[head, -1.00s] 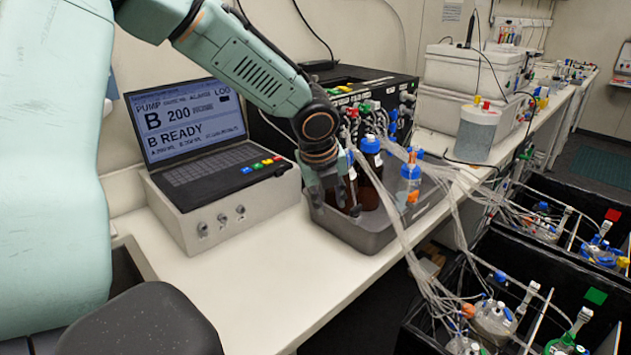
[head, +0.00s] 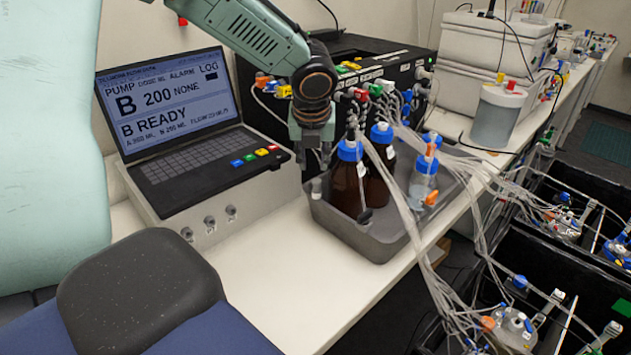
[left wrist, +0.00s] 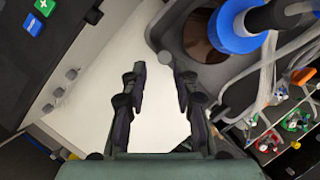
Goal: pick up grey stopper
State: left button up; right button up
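A small grey stopper (head: 316,187) stands at the left corner of the grey tray (head: 375,247). In the left wrist view what looks like the same stopper (left wrist: 165,57) shows as a small grey disc at the tray's corner, between my fingertips in the picture. My left gripper (head: 314,160) points down just above the stopper in the head view. The left wrist view shows the left gripper (left wrist: 160,72) open, with a clear gap between its fingers and nothing held. I cannot tell whether a finger touches the stopper. My right gripper is not in view.
Brown bottles with blue caps (head: 350,150) stand in the tray, close right of the gripper. A clear bottle (head: 422,187) and loose tubes are farther right. A laptop (head: 175,130) on a pale box is to the left. The white bench front (head: 270,270) is clear.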

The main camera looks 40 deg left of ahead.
aim_at(317, 182)
pick_arm(q)
jog(key=shift+d+f, duration=0.2)
jog(key=shift+f, duration=0.35)
jog(key=shift+d+f, duration=0.15)
jog(key=shift+f, duration=0.4)
jog(key=x, duration=0.5)
jog(key=shift+w+a+f+b, duration=0.1)
jog(key=shift+w+f+b, duration=0.05)
jog(key=shift+b, duration=0.25)
jog(key=shift+d+r, duration=0.2)
jog(key=shift+d, duration=0.1)
jog(key=shift+a+f, duration=0.15)
jog(key=shift+a, duration=0.1)
jog(key=c, duration=0.5)
jog(key=shift+c, duration=0.2)
jog(key=shift+d, duration=0.1)
